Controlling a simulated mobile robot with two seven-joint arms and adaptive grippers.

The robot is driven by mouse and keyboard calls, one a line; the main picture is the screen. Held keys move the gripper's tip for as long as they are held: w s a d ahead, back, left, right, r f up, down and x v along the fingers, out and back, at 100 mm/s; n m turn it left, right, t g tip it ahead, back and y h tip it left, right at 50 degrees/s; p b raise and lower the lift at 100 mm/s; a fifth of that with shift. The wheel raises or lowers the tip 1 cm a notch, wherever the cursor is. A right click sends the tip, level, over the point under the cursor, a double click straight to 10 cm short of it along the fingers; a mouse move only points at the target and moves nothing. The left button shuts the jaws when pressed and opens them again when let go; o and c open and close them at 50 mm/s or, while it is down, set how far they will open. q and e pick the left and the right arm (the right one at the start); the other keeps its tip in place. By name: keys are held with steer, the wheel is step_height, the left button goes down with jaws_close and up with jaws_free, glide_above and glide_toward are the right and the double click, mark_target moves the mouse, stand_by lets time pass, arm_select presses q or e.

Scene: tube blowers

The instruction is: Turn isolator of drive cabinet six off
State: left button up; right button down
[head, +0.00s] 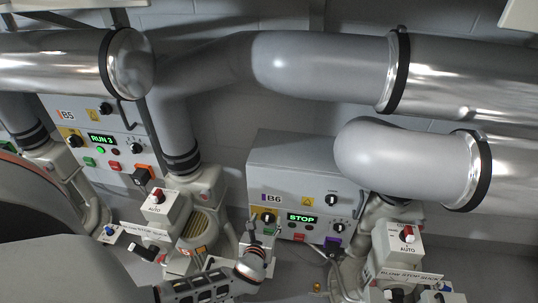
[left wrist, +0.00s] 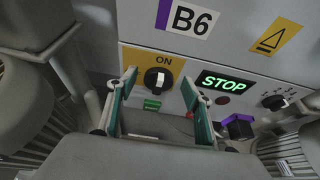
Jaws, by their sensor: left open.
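Cabinet B6 (head: 292,176) is a grey box with a purple-edged label and a lit green STOP display (head: 301,218). Its isolator is a black rotary knob (left wrist: 155,80) on a yellow plate (left wrist: 183,66) marked ON. The knob's white mark looks roughly upright, toward the word ON. My left gripper (left wrist: 158,92) is open in the left wrist view, one green-padded finger on each side of the knob. Whether the pads touch it I cannot tell. In the head view the gripper (head: 258,232) is small at the cabinet's lower left and partly covers the plate. My right gripper is not in view.
Cabinet B5 (head: 85,108), showing RUN 3, is at left. Large grey pipes (head: 290,65) run above. Blower equipment crowds the front.

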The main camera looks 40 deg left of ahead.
arm_select(q)
steer(key=shift+w+a+f, duration=0.15)
steer(key=shift+w+a, duration=0.1)
steer(key=shift+w, duration=0.2)
steer(key=shift+c, duration=0.4)
steer(key=c, duration=1.1)
steer(key=shift+o, duration=0.2)
